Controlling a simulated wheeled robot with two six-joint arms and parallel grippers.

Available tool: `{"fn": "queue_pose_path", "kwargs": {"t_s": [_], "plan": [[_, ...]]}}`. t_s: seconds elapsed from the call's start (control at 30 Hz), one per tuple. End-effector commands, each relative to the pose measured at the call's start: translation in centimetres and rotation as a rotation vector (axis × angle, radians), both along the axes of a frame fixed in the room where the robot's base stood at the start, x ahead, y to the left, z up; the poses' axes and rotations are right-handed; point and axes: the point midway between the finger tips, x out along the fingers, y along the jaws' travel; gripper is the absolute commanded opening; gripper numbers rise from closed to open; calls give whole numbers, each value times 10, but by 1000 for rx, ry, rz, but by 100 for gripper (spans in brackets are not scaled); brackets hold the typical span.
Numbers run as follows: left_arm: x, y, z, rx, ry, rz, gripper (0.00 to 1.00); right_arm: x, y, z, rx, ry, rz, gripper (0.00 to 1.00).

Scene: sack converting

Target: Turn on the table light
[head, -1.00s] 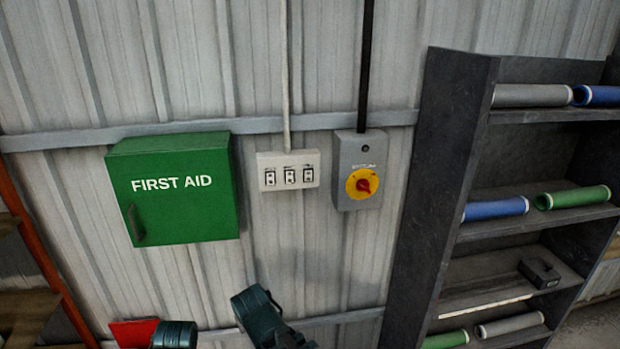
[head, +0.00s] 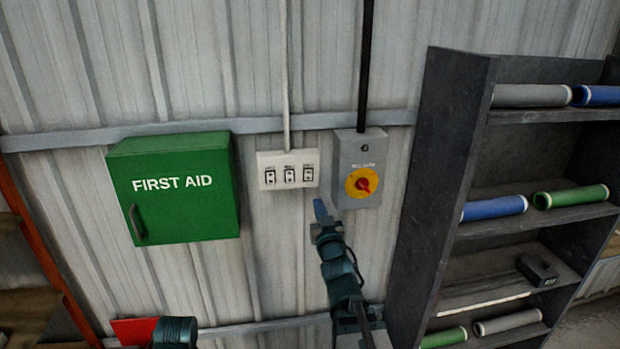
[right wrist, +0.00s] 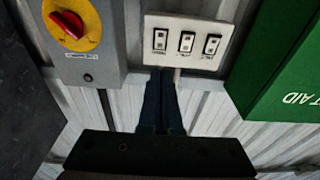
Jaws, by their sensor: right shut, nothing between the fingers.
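A white switch panel (head: 288,170) with three rocker switches is fixed to the corrugated wall. It also shows in the right wrist view (right wrist: 187,41), upside down, with small labels too blurred to read. My right gripper (head: 320,206) is shut and empty, just below and to the right of the panel in the head view. In the right wrist view its fingertips (right wrist: 160,74) point at the panel's edge, near the switch at the picture's left; I cannot tell whether they touch. My left gripper is not clearly in view.
A grey isolator box (head: 359,168) with a red knob on a yellow disc is right of the panel. A green first aid cabinet (head: 180,190) is to the left. A dark shelf (head: 450,170) with coloured rolls stands at the right.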

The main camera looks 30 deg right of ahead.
Motion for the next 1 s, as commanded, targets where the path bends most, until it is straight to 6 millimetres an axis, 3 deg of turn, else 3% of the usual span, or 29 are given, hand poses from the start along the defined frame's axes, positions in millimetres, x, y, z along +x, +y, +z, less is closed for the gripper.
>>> {"fn": "queue_pose_path", "kwargs": {"t_s": [0.37,0.57,0.77,1.0], "plan": [[0,0,0,0,0,0,0,1,0,1,-1,-3,1,0],[0,0,2,0,0,0,0,11,-3,2,-1,-2,1,0],[0,0,5,0,0,0,0,37,-10,6,-1,-2,1,0],[0,0,11,0,0,0,0,83,-23,12,-1,-2,1,0]]}}
